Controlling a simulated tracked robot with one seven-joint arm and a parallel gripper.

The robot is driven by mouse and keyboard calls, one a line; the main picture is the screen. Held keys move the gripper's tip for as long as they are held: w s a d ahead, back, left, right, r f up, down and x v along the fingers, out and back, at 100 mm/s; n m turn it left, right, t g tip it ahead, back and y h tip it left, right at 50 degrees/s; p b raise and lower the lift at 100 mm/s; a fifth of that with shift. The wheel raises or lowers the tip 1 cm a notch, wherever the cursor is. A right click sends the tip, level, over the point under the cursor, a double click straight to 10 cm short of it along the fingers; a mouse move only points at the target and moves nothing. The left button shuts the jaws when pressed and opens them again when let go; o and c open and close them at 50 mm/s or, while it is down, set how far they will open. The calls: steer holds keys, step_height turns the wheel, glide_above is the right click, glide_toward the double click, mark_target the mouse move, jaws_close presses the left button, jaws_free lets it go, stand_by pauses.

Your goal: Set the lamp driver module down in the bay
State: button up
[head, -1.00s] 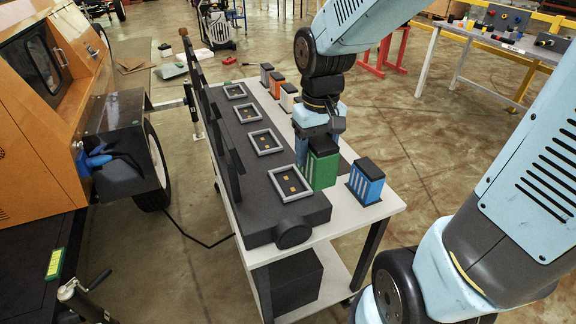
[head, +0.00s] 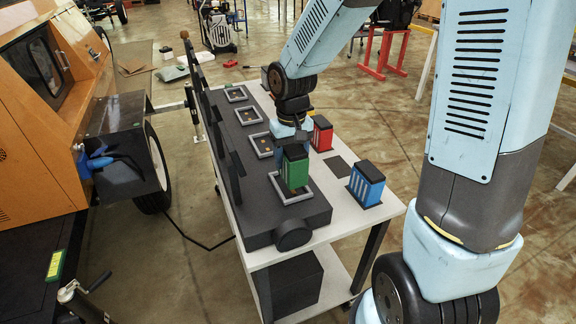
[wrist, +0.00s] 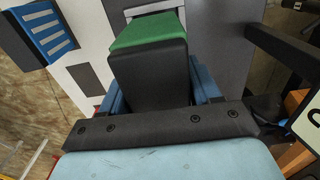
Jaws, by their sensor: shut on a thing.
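A green module with a black end (head: 295,170), which I take to be the lamp driver module, is held between the blue fingers of my gripper (head: 291,150). It is upright over the nearest grey-framed bay (head: 296,199) of the dark housing. Its lower end overlaps the bay's frame in the head view; I cannot tell whether it touches the bay floor. In the wrist view the module (wrist: 150,70) fills the space between the fingers, and a piece of the light frame (wrist: 155,10) shows beyond it. The module hides much of the bay.
The dark housing (head: 262,222) lies along the white table (head: 335,222), with more framed bays farther back. A blue module (head: 366,184) and a red module (head: 321,134) stand on the right side. A dark empty pad (head: 340,168) lies between them. Dark upright panels line the housing's left side.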

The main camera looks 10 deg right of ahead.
steer(key=shift+w+a+f, duration=0.2)
steer(key=shift+w+f, duration=0.1)
steer(key=shift+f, duration=0.1)
steer(key=shift+w+f, duration=0.1)
steer(key=shift+f, duration=1.45)
steer(key=shift+f, duration=0.15)
steer(key=o, duration=1.5)
